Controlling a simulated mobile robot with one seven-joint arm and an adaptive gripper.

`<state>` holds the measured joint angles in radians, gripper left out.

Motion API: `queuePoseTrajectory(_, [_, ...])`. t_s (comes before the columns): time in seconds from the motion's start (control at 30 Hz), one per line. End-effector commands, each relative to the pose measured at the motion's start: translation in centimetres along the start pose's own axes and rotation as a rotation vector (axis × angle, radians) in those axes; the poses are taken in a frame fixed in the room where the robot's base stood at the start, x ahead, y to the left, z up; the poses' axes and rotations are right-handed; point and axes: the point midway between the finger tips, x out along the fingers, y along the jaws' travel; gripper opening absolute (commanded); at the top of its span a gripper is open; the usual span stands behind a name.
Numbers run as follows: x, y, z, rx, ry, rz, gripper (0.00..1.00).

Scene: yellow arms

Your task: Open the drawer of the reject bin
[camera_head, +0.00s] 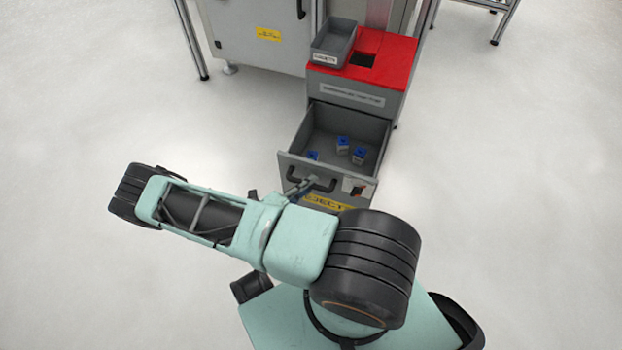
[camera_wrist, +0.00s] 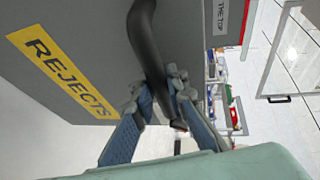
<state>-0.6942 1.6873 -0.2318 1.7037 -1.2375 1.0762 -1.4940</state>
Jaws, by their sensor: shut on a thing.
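The reject bin (camera_head: 395,84) is a grey cabinet with a red top, standing against a larger machine in the head view. Its drawer (camera_head: 374,128) is pulled well out, and several small white-and-blue items (camera_head: 342,144) lie inside. The drawer front has a black handle (camera_wrist: 143,32) and a yellow "REJECTS" label (camera_wrist: 62,75), both close up in the wrist view. My gripper (camera_wrist: 160,98) is shut on the handle, with a finger on each side of it. In the head view my arm partly covers the drawer front and its label.
A grey tray (camera_head: 333,43) sits on the red top beside a dark square opening (camera_head: 362,60). The large grey cabinet (camera_head: 245,45) stands behind on the left. The pale floor (camera_head: 510,190) is clear on both sides of the drawer.

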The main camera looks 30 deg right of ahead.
Motion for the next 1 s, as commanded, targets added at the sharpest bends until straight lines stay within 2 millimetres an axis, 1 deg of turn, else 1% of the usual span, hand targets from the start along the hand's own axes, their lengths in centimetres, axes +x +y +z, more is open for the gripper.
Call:
queuePoseTrajectory(0.27, [-0.1,0.0,0.1,0.001,-0.002,0.001,0.00])
queuePoseTrajectory(0.3, [-0.1,0.0,0.1,0.001,-0.002,0.001,0.14])
queuePoseTrajectory(0.47, [-0.1,0.0,0.1,0.001,-0.002,0.001,0.32])
queuePoseTrajectory(0.77, [-0.2,0.0,0.1,0.001,-0.002,0.001,0.32])
queuePoseTrajectory(0.87, [-1.0,0.0,0.2,0.001,-0.004,0.002,0.32])
queuePoseTrajectory(0.97, [-2.5,0.0,0.1,0.001,-0.003,0.002,0.32])
queuePoseTrajectory(1.0, [-3.4,0.0,0.2,0.001,-0.005,0.003,0.32])
